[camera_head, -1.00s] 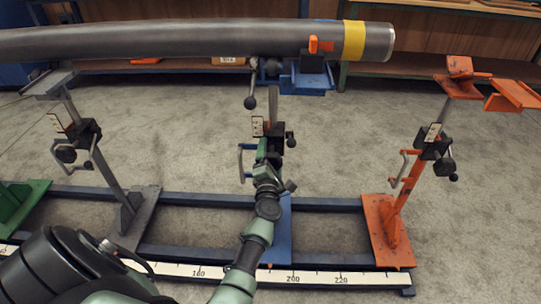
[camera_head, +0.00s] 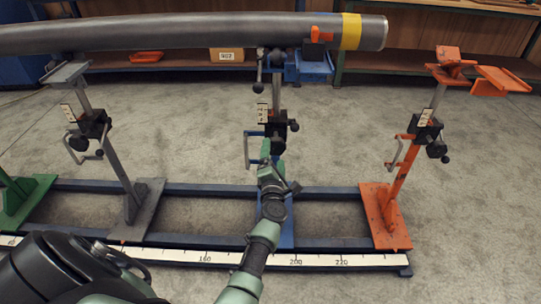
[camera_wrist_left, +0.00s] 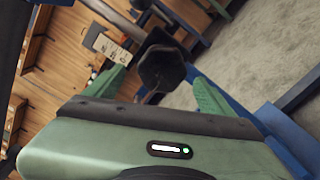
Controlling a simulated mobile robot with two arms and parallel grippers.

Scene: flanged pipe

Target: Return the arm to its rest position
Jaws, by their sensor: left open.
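My left arm reaches up from the bottom of the head view. Its gripper (camera_head: 272,158) is in front of the blue stand's post, near the stand's dark clamp block (camera_head: 277,130) and crank handle. In the left wrist view the two green fingers (camera_wrist_left: 160,85) are spread, with the dark knob (camera_wrist_left: 162,66) of the stand showing beyond and between them. I cannot tell whether they touch it. Nothing is held. A dark arm housing of mine (camera_head: 65,270) fills the lower left of the head view. My right gripper is not in view.
A grey pipe (camera_head: 180,32) with a yellow band (camera_head: 350,31) lies across the top on the blue stand (camera_head: 307,68). A grey stand (camera_head: 127,190) is left, an orange stand (camera_head: 385,210) right. A blue rail frame (camera_head: 335,191) with a scale strip runs along the floor.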

